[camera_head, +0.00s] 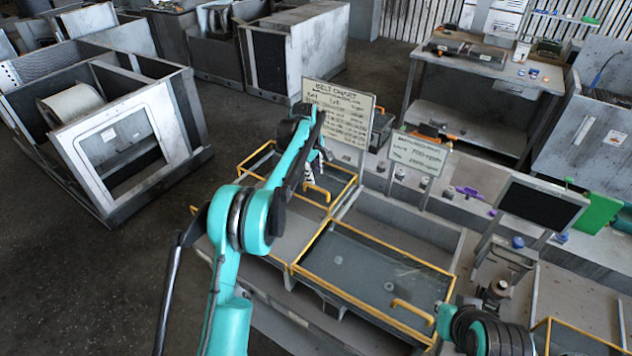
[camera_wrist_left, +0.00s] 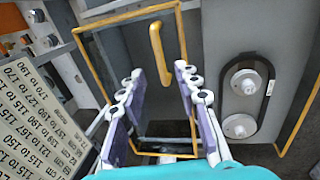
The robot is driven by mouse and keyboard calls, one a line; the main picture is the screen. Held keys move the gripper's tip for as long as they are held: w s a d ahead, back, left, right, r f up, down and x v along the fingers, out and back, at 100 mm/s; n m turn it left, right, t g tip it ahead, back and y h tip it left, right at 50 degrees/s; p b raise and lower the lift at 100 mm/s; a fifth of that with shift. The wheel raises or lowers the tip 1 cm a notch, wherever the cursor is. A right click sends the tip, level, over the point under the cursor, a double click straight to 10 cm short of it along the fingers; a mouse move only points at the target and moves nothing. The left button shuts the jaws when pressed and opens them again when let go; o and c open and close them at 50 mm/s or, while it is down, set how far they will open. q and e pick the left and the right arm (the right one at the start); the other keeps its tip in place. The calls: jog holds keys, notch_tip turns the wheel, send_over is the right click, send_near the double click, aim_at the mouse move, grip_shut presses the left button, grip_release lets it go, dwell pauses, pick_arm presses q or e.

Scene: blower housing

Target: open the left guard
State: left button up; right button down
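The left guard (camera_head: 247,164) is a yellow-framed panel below the chart board, and it looks lowered. Its yellow bar handle (camera_head: 318,191) also shows upright in the left wrist view (camera_wrist_left: 158,52). My left gripper (camera_head: 314,172) is above this guard, partly hidden by its own arm. In the left wrist view its two purple-padded fingers (camera_wrist_left: 160,75) are spread apart, with the handle in the gap ahead of them. I cannot tell how far off the handle is; no contact shows. Part of my right arm (camera_head: 490,332) shows at the lower right; its gripper is not visible.
A larger yellow-framed guard (camera_head: 365,272) with its own handle (camera_head: 411,311) adjoins on the right. The chart board (camera_head: 339,113) stands close behind my left gripper, and a smaller sign (camera_head: 416,152) stands to its right. Two round pulleys (camera_wrist_left: 245,82) show beside the guard. Open floor lies left.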

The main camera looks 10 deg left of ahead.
pick_arm(q)
jog(key=r, duration=0.3)
jog(key=s+r, duration=0.1)
jog(key=r, duration=0.1)
jog(key=shift+a+r, duration=0.15)
jog(key=shift+r, duration=0.1)
jog(key=shift+f, duration=0.1)
